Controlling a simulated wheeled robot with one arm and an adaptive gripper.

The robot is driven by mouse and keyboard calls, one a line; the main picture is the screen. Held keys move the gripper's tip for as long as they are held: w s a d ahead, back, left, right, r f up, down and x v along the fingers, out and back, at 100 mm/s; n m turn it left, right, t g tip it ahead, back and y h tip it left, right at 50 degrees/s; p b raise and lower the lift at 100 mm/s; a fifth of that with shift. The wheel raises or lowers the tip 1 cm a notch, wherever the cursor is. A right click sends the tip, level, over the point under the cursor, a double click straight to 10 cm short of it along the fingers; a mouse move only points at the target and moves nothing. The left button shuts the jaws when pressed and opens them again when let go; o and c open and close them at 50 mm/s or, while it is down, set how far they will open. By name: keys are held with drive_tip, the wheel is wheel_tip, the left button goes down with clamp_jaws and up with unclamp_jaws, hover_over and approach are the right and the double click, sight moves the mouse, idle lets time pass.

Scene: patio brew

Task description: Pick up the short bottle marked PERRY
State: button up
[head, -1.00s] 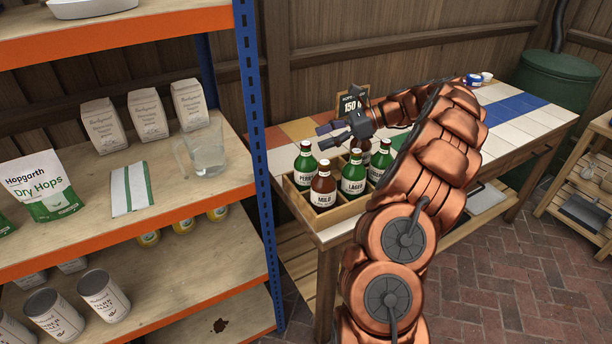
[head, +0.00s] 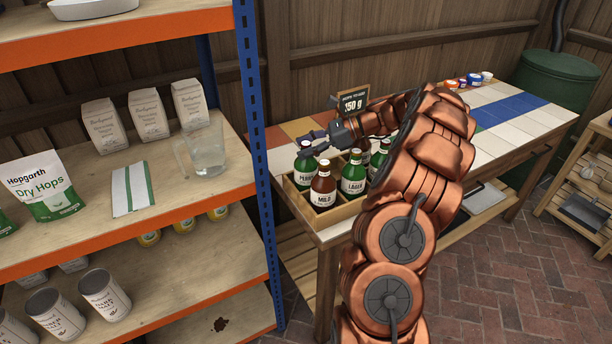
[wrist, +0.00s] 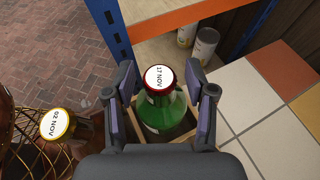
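The green PERRY bottle (head: 305,171) stands upright in the back left of a wooden crate (head: 338,214) on the tiled table. In the wrist view, a green bottle with a red-rimmed white cap reading 17 NOV (wrist: 164,108) stands between my fingers; its position matches the PERRY bottle. My gripper (wrist: 166,98) is open, one finger on each side of its neck, with gaps showing. In the head view my gripper (head: 312,142) is at the PERRY bottle's top. The bottle's lower part is hidden by the crate.
The brown MILD bottle (head: 323,187) and green LAGER bottle (head: 353,176) stand close by in the crate, with others partly behind my arm. A price sign (head: 353,102) stands behind. The shelf's blue post (head: 252,130) rises left of the table.

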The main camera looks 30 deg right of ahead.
clamp_jaws()
idle(0.7)
